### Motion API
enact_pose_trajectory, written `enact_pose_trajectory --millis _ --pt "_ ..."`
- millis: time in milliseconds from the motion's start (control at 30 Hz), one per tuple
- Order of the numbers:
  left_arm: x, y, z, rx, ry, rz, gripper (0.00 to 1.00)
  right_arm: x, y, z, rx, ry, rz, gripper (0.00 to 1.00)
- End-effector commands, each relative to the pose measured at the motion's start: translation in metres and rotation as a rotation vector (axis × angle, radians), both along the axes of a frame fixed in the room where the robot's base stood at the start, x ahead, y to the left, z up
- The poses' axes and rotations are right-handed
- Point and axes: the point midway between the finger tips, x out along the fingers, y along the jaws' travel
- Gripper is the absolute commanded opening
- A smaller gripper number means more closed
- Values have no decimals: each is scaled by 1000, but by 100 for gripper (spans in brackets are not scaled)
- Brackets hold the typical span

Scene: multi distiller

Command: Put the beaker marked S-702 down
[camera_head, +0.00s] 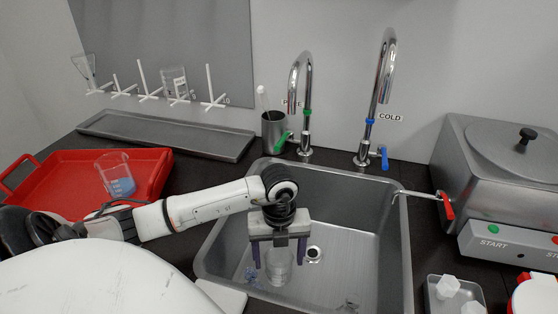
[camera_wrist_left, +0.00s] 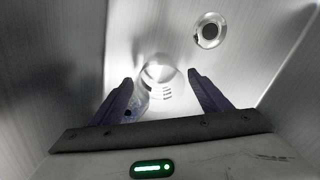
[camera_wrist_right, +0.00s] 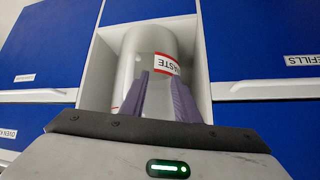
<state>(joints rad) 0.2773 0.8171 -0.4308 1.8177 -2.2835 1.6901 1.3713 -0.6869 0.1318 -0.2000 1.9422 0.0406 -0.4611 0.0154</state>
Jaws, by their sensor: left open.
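A clear glass beaker (camera_head: 278,266) stands in the steel sink (camera_head: 345,250), below and between the fingers of my left gripper (camera_head: 278,262). In the left wrist view the beaker (camera_wrist_left: 162,78) shows between the two dark fingers (camera_wrist_left: 162,82), with space to the right finger; whether it touches the left finger is unclear. My left gripper is open. No S-702 marking is legible. My right gripper (camera_wrist_right: 161,82) is out of the head view; its own wrist view shows its fingers a little apart, with nothing seen between them.
Two taps (camera_head: 305,110) (camera_head: 382,90) stand behind the sink. A steel heated bath (camera_head: 490,170) is at right. A container labelled waste (camera_wrist_right: 140,50) sits in a cabinet niche before the right gripper.

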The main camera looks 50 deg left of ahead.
Motion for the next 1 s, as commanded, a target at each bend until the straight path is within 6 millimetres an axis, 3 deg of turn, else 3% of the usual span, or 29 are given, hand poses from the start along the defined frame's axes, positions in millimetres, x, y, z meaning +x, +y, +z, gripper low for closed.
enact_pose_trajectory --millis 300,500,700,1000 --pt "2 1 69 2 -7 0 70 0 0 1 0 1 -2 29" --pt "1 0 100 0 -4 1 70 -1 -1 0 0 3 -2 29" --pt "0 0 111 0 -1 1 70 -1 -1 0 -1 3 -3 29" --pt "0 1 112 -1 0 1 70 -2 -2 -1 -2 7 -3 29"
